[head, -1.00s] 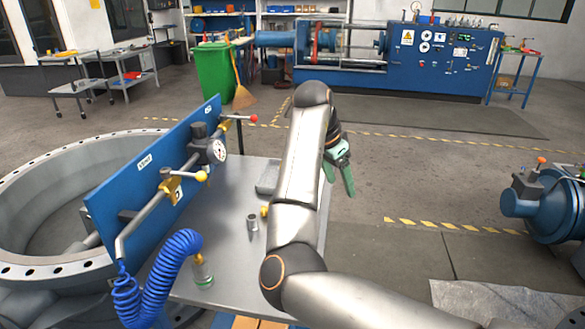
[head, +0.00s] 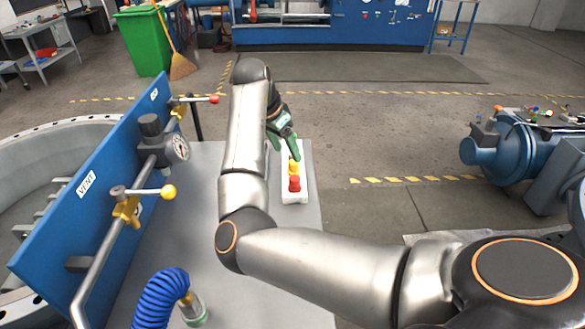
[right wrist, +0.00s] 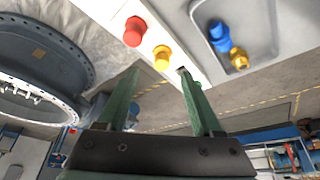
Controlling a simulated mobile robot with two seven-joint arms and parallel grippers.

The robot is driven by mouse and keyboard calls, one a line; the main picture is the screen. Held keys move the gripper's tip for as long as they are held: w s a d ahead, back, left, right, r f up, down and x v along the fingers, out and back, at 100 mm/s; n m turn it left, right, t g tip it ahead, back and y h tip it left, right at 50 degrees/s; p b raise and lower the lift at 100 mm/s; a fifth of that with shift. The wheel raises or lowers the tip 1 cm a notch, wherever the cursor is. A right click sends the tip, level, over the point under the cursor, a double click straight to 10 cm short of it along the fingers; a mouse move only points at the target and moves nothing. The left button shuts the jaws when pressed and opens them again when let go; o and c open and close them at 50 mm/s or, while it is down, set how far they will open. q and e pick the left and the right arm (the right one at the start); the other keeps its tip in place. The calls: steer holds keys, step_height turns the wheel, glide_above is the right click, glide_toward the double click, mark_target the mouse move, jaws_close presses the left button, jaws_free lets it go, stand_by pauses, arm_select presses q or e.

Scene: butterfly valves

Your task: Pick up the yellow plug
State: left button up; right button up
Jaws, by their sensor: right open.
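The yellow plug (head: 294,167) stands on a white block (head: 294,198) on the metal table, next to a red plug (head: 294,184). My right gripper (head: 284,142) has green fingers and is beside the yellow plug, on its far side in the head view. In the right wrist view the yellow plug (right wrist: 162,57) shows between and just beyond the two spread fingertips (right wrist: 158,75), and the red plug (right wrist: 134,31) is to its left. The gripper is open with nothing between the fingers. I cannot tell whether a finger touches the plug. My left gripper is not in view.
A blue panel (head: 45,230) with pipe, gauge (head: 180,148) and yellow-ball lever (head: 168,191) stands at the table's left. A coiled blue hose (head: 160,300) is in front. A grey tray (right wrist: 205,15) holds blue (right wrist: 219,36) and brass (right wrist: 239,59) parts.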

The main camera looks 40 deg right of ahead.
mark_target(292, 163)
steer(key=x, duration=0.6)
steer(key=shift+w+d+f, duration=0.15)
steer(key=shift+d+f, duration=0.05)
steer(key=shift+f, duration=0.15)
jaws_close()
stand_by(0.3)
